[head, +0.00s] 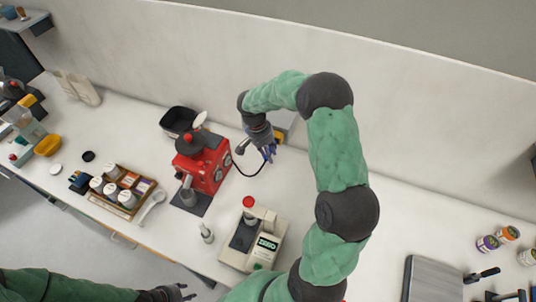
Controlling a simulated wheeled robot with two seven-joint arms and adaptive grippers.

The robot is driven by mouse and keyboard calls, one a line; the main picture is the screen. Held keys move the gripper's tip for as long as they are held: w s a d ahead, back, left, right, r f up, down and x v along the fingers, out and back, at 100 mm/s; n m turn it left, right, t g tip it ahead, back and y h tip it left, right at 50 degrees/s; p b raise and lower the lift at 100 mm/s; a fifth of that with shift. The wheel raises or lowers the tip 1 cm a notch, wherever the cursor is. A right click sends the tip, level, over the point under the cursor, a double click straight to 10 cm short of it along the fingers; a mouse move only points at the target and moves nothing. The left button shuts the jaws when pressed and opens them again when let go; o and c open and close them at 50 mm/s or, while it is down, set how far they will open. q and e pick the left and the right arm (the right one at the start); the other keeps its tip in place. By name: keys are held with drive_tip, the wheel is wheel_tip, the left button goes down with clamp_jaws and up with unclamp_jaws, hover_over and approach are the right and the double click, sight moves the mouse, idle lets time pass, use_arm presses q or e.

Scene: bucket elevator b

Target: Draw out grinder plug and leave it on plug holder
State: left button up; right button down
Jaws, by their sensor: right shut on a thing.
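My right gripper (268,150) reaches down near the back wall, just right of the red machine (202,166). It is shut on the grinder plug, which is mostly hidden by the fingers. A black cord (254,172) curves from the red machine's right side up to this gripper. A grey box with a yellowish part (284,122) sits behind the gripper, partly covered by it. I cannot tell whether it is the plug holder or a socket. My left gripper (184,292) is low at the bottom edge, away from the plug; its fingers look apart and empty.
A beige device with a red knob (266,243) stands in front of my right arm. A small grey-white bottle (207,232) is left of it. A wooden tray of jars (121,190) lies left. A black bin (178,122) is behind the red machine. Counter right of my arm is partly clear.

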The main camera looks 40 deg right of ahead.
drive_tip(key=shift+w+d+r+b, duration=0.1)
drive_tip(key=shift+w+d, duration=0.1)
drive_tip(key=shift+d, duration=0.2)
drive_tip(key=shift+w+d+f+b, duration=0.1)
drive_tip(key=shift+w+d, duration=0.15)
drive_tip(key=shift+d, duration=0.2)
drive_tip(key=shift+w+d+r+b, duration=0.1)
drive_tip(key=shift+w+d, duration=0.1)
drive_tip(key=shift+d, duration=0.2)
drive_tip(key=c, duration=0.8)
unclamp_jaws()
drive_tip(key=shift+d, duration=0.1)
drive_tip(key=shift+c, duration=0.2)
drive_tip(key=v, duration=1.2)
